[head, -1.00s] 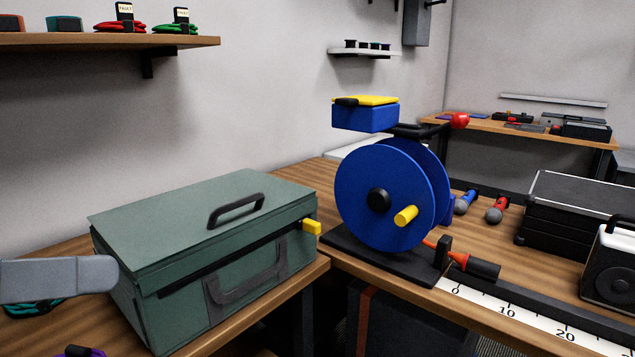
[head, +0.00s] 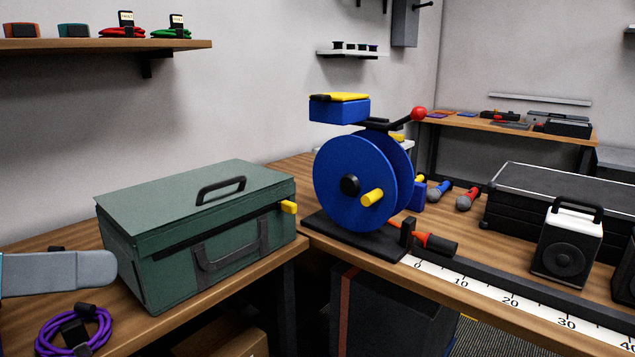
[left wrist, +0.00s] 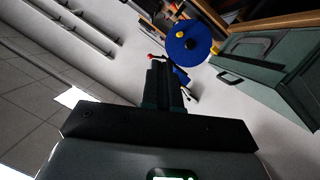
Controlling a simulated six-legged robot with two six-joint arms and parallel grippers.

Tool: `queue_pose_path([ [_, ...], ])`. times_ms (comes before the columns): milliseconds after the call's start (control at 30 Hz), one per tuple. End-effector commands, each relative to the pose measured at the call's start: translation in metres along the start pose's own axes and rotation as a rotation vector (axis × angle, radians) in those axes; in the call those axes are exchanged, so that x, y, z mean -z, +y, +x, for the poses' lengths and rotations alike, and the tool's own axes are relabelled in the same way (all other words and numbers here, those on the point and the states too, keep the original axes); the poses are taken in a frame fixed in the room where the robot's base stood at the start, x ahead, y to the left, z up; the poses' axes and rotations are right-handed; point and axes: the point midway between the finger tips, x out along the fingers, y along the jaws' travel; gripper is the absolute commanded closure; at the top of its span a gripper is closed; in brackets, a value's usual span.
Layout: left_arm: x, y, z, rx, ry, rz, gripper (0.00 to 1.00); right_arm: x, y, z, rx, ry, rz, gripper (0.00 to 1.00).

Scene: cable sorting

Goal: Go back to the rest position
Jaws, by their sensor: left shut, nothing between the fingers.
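My left gripper (head: 100,268) comes in from the left edge in the head view. It is shut and empty, beside the left end of the green case (head: 195,228) and above the bench. In the left wrist view, my left gripper (left wrist: 166,88) points out into the room, with nothing between its fingers. The green case also shows there at the right (left wrist: 262,68). My right gripper is not in view.
A purple coiled cable (head: 75,335) lies at the bench's front left. A blue cable reel (head: 345,200) stands right of the case. A ruler strip (head: 510,303), a speaker (head: 567,243) and a black case (head: 550,205) are further right. A wall shelf (head: 110,44) hangs upper left.

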Motion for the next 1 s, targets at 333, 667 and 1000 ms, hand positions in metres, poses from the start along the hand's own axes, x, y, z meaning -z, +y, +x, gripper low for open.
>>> queue_pose_path([
  [333,-0.027,-0.082,0.073,0.121,-0.096,-0.163,1.00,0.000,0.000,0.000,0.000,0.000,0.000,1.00],
  [667,-0.122,-0.191,0.167,0.317,-0.263,-0.357,1.00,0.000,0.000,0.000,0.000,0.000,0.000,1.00],
  [1000,-0.374,-0.286,0.242,0.568,-0.580,-0.527,1.00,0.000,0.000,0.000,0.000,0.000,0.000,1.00],
])
